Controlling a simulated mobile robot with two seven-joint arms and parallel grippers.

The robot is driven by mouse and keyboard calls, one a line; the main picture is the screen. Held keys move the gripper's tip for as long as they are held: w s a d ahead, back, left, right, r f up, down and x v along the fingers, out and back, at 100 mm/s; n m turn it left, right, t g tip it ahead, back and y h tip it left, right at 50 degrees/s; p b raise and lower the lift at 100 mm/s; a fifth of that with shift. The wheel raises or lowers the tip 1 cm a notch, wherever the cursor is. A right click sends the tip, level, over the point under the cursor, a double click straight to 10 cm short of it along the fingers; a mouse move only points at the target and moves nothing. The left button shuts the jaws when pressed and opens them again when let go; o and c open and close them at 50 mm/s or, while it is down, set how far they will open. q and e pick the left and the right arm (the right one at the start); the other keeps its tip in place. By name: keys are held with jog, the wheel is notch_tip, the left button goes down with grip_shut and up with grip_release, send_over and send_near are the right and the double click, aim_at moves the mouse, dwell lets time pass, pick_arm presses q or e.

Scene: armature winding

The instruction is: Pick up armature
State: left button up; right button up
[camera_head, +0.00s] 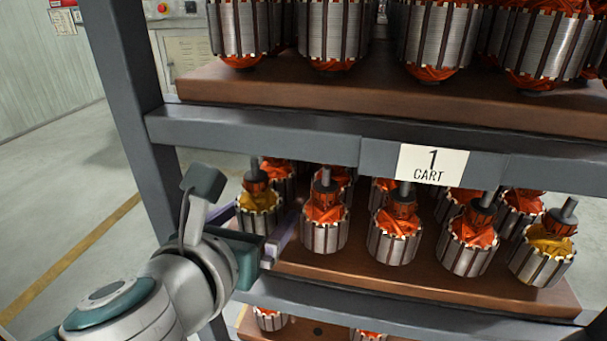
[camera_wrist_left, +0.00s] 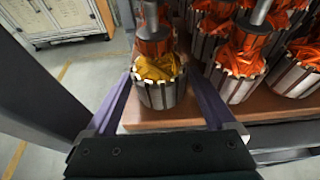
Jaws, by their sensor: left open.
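An armature with yellow winding (camera_head: 258,203) stands upright at the left front corner of the brown board (camera_head: 420,283) on the cart's middle shelf. My left gripper (camera_head: 268,212) reaches in from the left and is open, with its purple fingers on either side of this armature. In the left wrist view the yellow armature (camera_wrist_left: 159,88) stands between the two fingertips (camera_wrist_left: 158,80); I cannot tell whether either finger touches it. Several armatures with orange winding (camera_head: 395,228) stand on the same board. Another yellow one (camera_head: 547,245) is at the right front. My right gripper is not in view.
The cart's shelf beam (camera_head: 260,138), with a "1 CART" label (camera_head: 432,164), runs above the middle shelf. A grey upright post (camera_head: 125,95) stands at the left. More armatures (camera_head: 432,40) fill the upper shelf. Open floor (camera_head: 60,200) lies left.

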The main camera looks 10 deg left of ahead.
pick_arm(q)
jog(key=shift+w+f, duration=0.2)
jog(key=shift+w, duration=0.4)
grip_shut()
jog(key=shift+r, duration=0.1)
dwell(0.3)
